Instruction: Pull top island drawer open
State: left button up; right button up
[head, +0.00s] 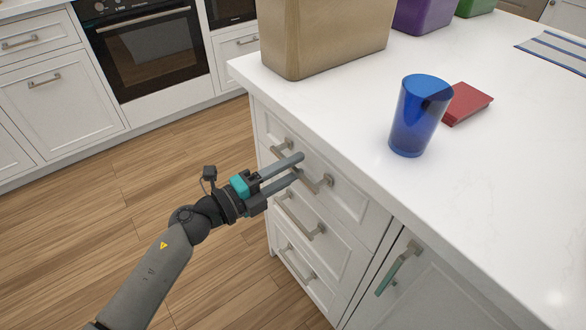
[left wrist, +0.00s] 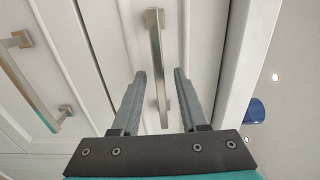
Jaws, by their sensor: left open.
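The top island drawer (head: 352,199) is shut, flush with the white island front under the countertop. Its metal bar handle (head: 318,181) also shows in the left wrist view (left wrist: 156,60). My left gripper (head: 300,166) is open at the top drawer's handle. In the left wrist view the fingers (left wrist: 160,75) stand on either side of the handle bar, with a gap on each side. Part of the handle is hidden behind the fingers in the head view. My right gripper is not in view.
Lower drawers (head: 312,238) with similar handles sit below. A cabinet door handle (head: 398,268) is at the right. A blue cup (head: 412,125), red object (head: 466,103) and tan box (head: 325,35) stand on the countertop (head: 510,170). Wooden floor (head: 100,235) is clear at left.

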pick_arm(q)
jog(key=shift+w+d, duration=0.2)
grip_shut()
dwell(0.3)
dwell(1.1)
